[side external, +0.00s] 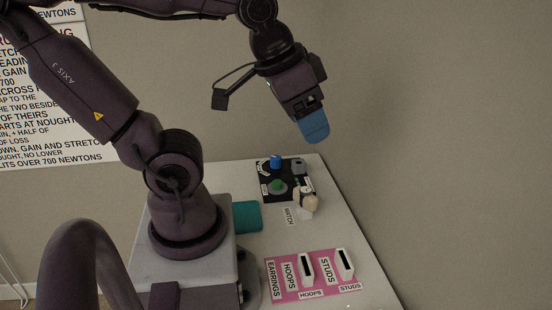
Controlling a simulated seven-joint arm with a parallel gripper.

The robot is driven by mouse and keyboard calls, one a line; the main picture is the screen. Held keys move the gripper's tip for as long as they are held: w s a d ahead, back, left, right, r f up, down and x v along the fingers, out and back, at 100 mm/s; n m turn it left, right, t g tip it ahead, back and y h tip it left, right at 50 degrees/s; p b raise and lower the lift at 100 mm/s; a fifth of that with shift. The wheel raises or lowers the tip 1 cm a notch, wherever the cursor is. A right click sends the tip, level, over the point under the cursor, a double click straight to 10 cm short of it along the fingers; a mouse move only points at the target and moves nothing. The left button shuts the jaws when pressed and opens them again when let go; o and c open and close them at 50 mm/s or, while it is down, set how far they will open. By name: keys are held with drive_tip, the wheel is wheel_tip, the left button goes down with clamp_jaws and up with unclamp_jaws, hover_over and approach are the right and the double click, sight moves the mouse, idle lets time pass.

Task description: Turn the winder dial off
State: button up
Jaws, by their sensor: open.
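A black panel (268,196) lies near the far end of the white table. It carries a blue knob (276,161) and a green knob or button (277,184) with a pale scale around it. Its small labels are too small to read, so I cannot tell which control is the winder dial or how it is set. My gripper (314,130), with blue fingers, is open and empty. It hangs above the panel and a little to its right in the picture, touching nothing.
A cream object (305,200) sits at the panel's right front, near a "WATCH" label (289,216). A pink mat (318,272) with two white slotted holders is at the front. A teal cylinder (247,216) lies beside my base. A wall stands behind the table.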

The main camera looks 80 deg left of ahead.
drive_tip(key=w+a+f+n+g, duration=0.2)
drive_tip(key=a, duration=0.4)
drive_tip(key=w+a+f+n+g, duration=0.1)
drive_tip(key=w+a+f+n, duration=0.15)
drive_tip(key=a, duration=0.25)
drive_tip(key=m+g, duration=0.2)
drive_tip(key=m, duration=0.2)
hover_over(277, 157)
wheel_tip(277, 157, down, 15)
wheel_tip(277, 157, down, 12)
drive_tip(key=shift+s+d+f, duration=0.1)
drive_tip(key=c, duration=0.9)
